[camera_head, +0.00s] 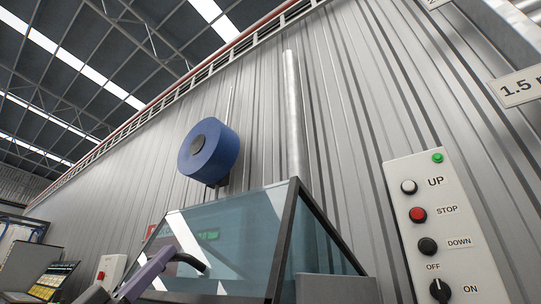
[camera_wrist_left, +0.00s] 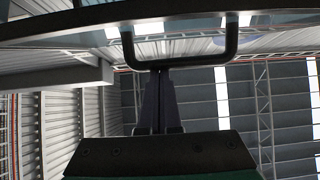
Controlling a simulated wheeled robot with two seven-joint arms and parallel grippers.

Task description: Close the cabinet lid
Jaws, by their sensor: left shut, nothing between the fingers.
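The cabinet lid (camera_head: 240,228) is a tinted glass panel in a dark frame. It stands raised and tilted in the lower middle of the head view. Its dark handle (camera_head: 192,262) is on the near side of the glass; in the left wrist view the same handle (camera_wrist_left: 190,62) is a bracket under the lid's edge. My left gripper (camera_head: 167,252) comes in from the lower left, shut and empty. In the left wrist view its fingertips (camera_wrist_left: 158,72) are at the handle bar; I cannot tell whether they touch it. My right gripper is not in view.
A control panel (camera_head: 450,225) with several buttons and a knob stands at the right. A blue roll (camera_head: 212,152) is on the corrugated wall behind the lid. A screen (camera_head: 50,280) is at the lower left. A vertical pipe (camera_head: 293,115) runs up behind the lid.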

